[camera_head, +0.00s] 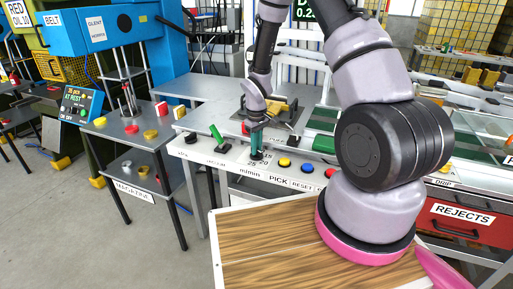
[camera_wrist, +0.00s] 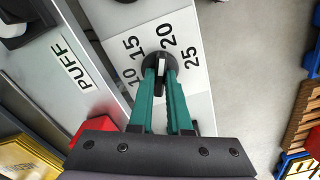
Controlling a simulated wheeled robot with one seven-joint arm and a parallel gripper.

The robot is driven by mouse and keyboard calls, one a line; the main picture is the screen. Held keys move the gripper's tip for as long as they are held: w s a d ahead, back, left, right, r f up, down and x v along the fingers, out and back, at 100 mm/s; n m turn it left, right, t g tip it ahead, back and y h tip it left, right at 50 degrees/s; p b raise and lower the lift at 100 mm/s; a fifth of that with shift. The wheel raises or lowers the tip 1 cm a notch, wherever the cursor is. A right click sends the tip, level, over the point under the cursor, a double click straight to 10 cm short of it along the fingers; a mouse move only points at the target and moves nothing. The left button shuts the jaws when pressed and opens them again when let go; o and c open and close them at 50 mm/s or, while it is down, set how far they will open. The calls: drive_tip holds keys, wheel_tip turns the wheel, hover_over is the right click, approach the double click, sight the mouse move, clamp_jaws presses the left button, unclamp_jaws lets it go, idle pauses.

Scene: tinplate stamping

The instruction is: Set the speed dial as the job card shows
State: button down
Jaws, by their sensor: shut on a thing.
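The speed dial (camera_wrist: 158,57) is a black round knob with a pale pointer bar, on a white panel in the wrist view. The figures 10, 15, 20 and 25 stand around it. My gripper (camera_wrist: 160,74) has its two teal fingers closed on the knob, one on each side. I cannot tell for certain which figure the pointer marks. In the head view my gripper (camera_head: 257,152) reaches down to the dial, above the "m/min" label, and largely hides it. I cannot make out a job card for certain.
The control strip also carries a green lever (camera_head: 217,134), a yellow button (camera_head: 285,162), a blue button (camera_head: 307,169) and a red button (camera_head: 330,173). A red block (camera_wrist: 93,130) is close to my gripper in the wrist view. A wooden board (camera_head: 265,245) lies in front.

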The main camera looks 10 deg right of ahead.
drive_tip(key=shift+m, duration=0.5)
drive_tip(key=c, duration=0.9)
unclamp_jaws()
drive_tip(key=shift+o, duration=0.2)
wheel_tip(320, 180, up, 11)
drive_tip(key=shift+f, duration=0.1)
